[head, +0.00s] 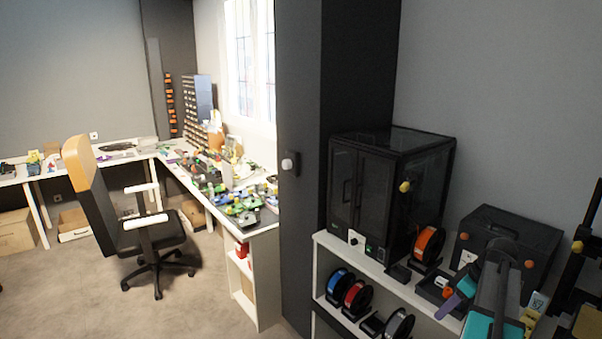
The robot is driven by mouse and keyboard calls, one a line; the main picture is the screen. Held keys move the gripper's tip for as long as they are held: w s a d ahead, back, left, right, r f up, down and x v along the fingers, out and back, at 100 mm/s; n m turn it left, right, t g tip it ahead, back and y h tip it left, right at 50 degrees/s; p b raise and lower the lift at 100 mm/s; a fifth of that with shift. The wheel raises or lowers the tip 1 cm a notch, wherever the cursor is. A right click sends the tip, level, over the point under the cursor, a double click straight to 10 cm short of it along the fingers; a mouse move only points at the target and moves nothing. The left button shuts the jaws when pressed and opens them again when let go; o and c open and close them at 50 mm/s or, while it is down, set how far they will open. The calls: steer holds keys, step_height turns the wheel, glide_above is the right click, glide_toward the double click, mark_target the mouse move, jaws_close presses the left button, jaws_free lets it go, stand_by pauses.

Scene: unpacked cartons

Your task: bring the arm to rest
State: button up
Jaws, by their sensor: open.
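My gripper does not show clearly anywhere in the head view. A grey upright shape with teal parts stands at the lower right, and I cannot tell whether it is a machine on the shelf or part of my arm. No object is seen held.
A white shelf (348,250) at the right carries a black enclosed cabinet (375,195), filament spools (428,246) and a dark box (510,234). A dark column (300,170) stands beside it. A cluttered white desk (262,226) and office chair (150,240) are left. Carpet (95,300) is clear at the lower left.

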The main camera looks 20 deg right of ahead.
steer(key=w+a+f+n+g+y+b, duration=0.1)
steer(key=w+a+f+n+g, duration=0.15)
steer(key=a+f, duration=0.9)
steer(key=w+a+f+n+g+y, duration=0.15)
steer(key=w+a+f, duration=0.25)
steer(key=a+f, duration=0.8)
steer(key=s+a+f+g+h+b, duration=0.1)
steer(key=s+a+f+g, duration=0.1)
steer(key=s+a+f, duration=0.45)
steer(key=s+a+f+g, duration=0.1)
steer(key=s+a+f, duration=0.25)
steer(key=a, duration=0.65)
steer(key=s+a+f+g+h+b, duration=0.1)
steer(key=s+a+f+g, duration=0.1)
steer(key=s+a+f, duration=0.45)
steer(key=s+a+f+m+h, duration=0.2)
steer(key=s+f+m+h, duration=0.1)
steer(key=s+f+m, duration=0.2)
steer(key=shift+s+a+f+m, duration=0.2)
steer(key=shift+s+m, duration=1.1)
steer(key=shift+s, duration=0.9)
